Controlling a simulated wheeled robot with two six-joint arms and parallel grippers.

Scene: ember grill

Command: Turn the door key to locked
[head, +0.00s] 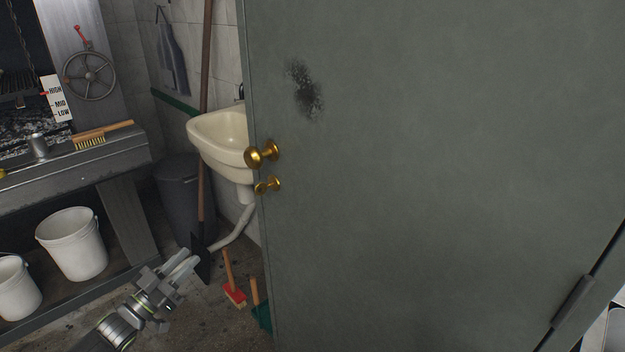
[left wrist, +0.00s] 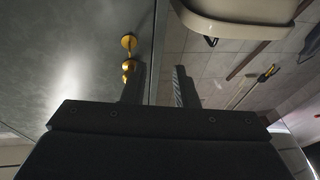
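The grey-green door (head: 430,170) fills the right of the head view. Near its left edge is a brass knob (head: 262,154). A smaller brass key piece (head: 268,185) sits just below it; its exact turn is hard to read. My left gripper (head: 192,260) is below and left of the key, apart from the door. In the left wrist view its two fingers (left wrist: 158,88) stand apart with nothing between them. Two brass fittings (left wrist: 128,67) on the door show beyond the left finger; I cannot tell which is the key. My right gripper is not in view.
A cream sink (head: 222,135) and its drain pipe (head: 238,228) stand behind the door's edge. A grey bin (head: 180,185), a red-headed brush (head: 234,290) and a long-handled tool (head: 203,110) are nearby. The grill bench (head: 75,165) with white buckets (head: 72,245) is at left.

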